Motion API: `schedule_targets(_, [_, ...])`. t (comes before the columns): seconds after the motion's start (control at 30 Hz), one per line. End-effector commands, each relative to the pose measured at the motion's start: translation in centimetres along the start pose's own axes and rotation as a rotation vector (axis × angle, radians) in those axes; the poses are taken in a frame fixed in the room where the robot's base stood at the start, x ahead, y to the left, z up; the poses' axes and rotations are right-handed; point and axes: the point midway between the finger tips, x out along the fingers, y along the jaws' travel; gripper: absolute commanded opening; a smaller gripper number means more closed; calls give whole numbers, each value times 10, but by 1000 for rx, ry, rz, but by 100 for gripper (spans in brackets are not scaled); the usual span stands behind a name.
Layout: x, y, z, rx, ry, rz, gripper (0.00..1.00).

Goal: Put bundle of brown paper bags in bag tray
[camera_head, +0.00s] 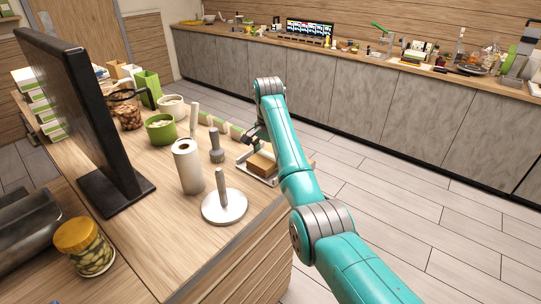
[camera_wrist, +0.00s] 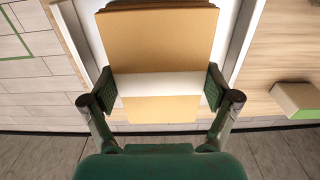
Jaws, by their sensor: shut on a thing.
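The bundle of brown paper bags (camera_wrist: 158,40) is a flat brown stack with a white band around it. My gripper (camera_wrist: 160,92) is shut on it, one finger at each side near the band. In the head view the bundle (camera_head: 262,164) is at the counter's right edge, below my gripper (camera_head: 254,142). The white bag tray (camera_wrist: 246,38) shows on both sides of the bundle, which lies between its side walls. Its white rim also shows in the head view (camera_head: 268,182). I cannot tell whether the bundle touches the tray floor.
A paper towel roll (camera_head: 187,166), a round white stand with a post (camera_head: 224,205) and a grey weight-like object (camera_head: 216,146) stand left of the tray. A green bowl (camera_head: 160,130) and a black monitor (camera_head: 75,115) are farther left. Open floor lies to the right.

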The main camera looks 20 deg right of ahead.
Motion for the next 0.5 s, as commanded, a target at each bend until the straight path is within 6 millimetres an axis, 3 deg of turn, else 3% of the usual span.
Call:
schedule_targets(0.3, [2,0,0,-1,1,-1,46])
schedule_targets(0.33, [2,0,0,-1,0,-1,92])
schedule_targets(0.37, [2,0,0,-1,1,-1,99])
schedule_targets(0.5, [2,0,0,-1,0,-1,100])
